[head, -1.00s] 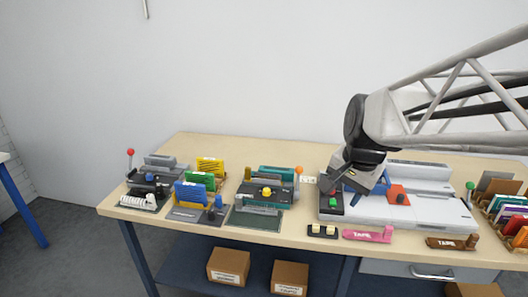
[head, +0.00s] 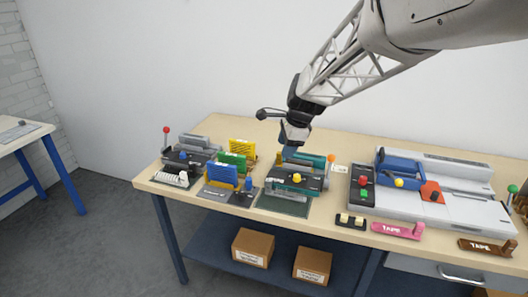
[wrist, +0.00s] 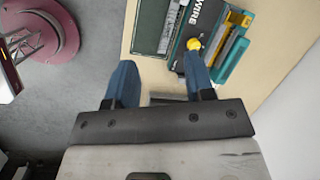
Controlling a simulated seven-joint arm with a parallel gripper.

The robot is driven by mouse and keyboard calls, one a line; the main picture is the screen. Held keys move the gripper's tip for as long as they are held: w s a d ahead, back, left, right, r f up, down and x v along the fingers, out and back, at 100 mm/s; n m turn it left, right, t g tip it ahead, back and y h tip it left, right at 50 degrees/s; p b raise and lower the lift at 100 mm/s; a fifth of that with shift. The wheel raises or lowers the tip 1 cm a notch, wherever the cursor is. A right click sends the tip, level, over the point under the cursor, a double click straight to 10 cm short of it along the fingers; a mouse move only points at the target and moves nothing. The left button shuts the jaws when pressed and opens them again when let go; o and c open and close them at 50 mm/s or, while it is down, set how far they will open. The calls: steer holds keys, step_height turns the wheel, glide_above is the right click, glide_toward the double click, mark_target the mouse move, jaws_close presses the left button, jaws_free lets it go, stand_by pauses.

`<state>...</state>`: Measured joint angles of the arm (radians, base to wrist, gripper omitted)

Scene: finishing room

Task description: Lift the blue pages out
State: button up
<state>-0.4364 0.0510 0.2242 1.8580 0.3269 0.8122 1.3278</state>
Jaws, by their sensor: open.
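The blue pages (head: 222,175) stand upright in the grey stand (head: 215,193) on the left half of the bench. The green pages (head: 232,161) and yellow pages (head: 242,149) stand behind them. My gripper (head: 289,152) is up and to the right of the blue pages, over the back of the teal wire machine (head: 315,160). In the wrist view, its two blue fingers (wrist: 158,75) are apart, with nothing seen between them. The wire machine (wrist: 210,20) and its yellow knob (wrist: 194,44) show beyond the right finger. The blue pages are not in the wrist view.
A black machine with a red-knobbed lever (head: 167,131) stands left of the pages. A dark green plate (head: 285,204) lies in front of the wire machine. A long white machine (head: 470,205) fills the right side.

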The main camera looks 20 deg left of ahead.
steer(key=w+a+f+m, duration=0.2)
steer(key=a+f, duration=0.1)
steer(key=a, duration=0.4)
steer(key=w+a+f+m, duration=0.1)
steer(key=w+a+f, duration=0.15)
steer(key=a, duration=0.35)
steer(key=m+g+y, duration=0.1)
steer(key=m, duration=0.1)
glide_toward(224, 165)
steer(key=x, duration=0.5)
steer(key=shift+a+r, duration=0.1)
steer(key=shift+a, duration=0.05)
steer(key=shift+x, duration=1.3)
steer(key=shift+x, duration=2.6)
steer(key=shift+w, duration=0.1)
jaws_close()
